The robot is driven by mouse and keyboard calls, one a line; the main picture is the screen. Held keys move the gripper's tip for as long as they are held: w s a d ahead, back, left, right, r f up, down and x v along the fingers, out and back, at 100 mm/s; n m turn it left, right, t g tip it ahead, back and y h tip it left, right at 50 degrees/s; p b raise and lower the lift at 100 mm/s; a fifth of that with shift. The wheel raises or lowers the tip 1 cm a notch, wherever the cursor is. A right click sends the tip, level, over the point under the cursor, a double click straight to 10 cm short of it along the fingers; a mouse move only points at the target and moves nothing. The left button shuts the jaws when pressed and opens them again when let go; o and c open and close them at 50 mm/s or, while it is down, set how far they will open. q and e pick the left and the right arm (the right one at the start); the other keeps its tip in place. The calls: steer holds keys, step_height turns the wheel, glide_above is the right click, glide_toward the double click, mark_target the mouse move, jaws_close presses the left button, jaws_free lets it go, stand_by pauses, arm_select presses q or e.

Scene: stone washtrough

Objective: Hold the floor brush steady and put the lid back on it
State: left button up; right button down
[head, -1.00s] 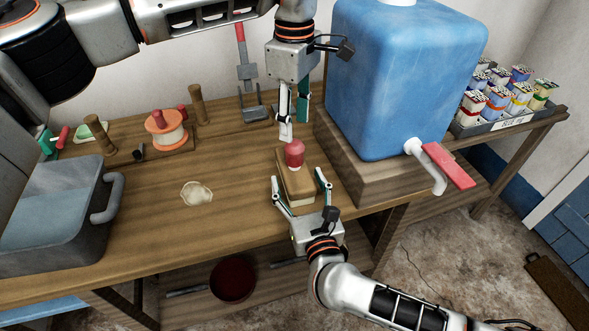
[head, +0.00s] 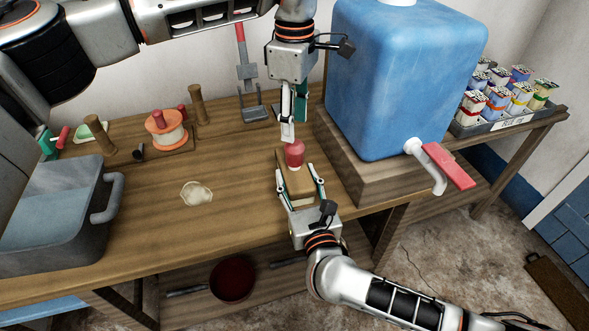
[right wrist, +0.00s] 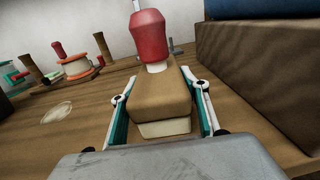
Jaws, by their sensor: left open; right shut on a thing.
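The floor brush (right wrist: 160,100) is a brown block with a pale underside, lying on the bench; it also shows in the head view (head: 296,187). A red, rounded piece with a pale neck (right wrist: 150,35), seemingly the lid, stands upright on its far end; it also shows in the head view (head: 294,154). My right gripper (head: 302,192) is shut on the block's sides from the near end. My left gripper (head: 288,138) is open, pointing down just over the red piece; I cannot tell whether it touches. The join under the red piece is unclear.
A blue tank (head: 400,80) with a red-handled tap stands on a wooden plinth (head: 345,170) close on the right. A pale flat patch (head: 196,194) and a grey stone basin (head: 55,215) are to the left. The bench between is clear.

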mark_target(295, 143)
arm_select(q)
steer(key=n, duration=0.6)
steer(key=shift+n, duration=0.4)
steer(key=n, duration=1.9)
steer(key=shift+f, duration=0.1)
steer(key=shift+f, duration=3.9)
